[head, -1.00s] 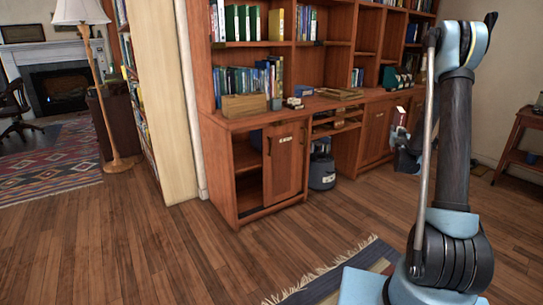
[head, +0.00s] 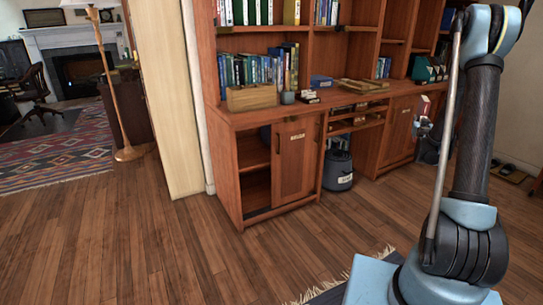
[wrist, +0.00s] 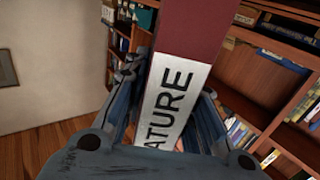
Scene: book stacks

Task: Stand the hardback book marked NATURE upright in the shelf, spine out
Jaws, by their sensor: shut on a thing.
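My gripper (wrist: 168,125) is shut on the hardback NATURE book (wrist: 172,85). The book has a dark red upper part and a white band with large black letters; "ATURE" is readable and the rest is hidden by the gripper. In the head view the book (head: 423,106) is small, held upright or nearly so in front of the cabinets at the right, and my gripper (head: 424,124) is partly hidden. The wooden shelf unit (head: 211,70) stands ahead, with rows of books above a counter.
A wooden box (head: 252,98) and a small cup (head: 288,98) stand on the counter. A cabinet door (head: 296,160) is below, beside an open compartment. A grey canister (head: 338,170) stands on the floor. A floor lamp (head: 120,90) is at left. The wood floor ahead is clear.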

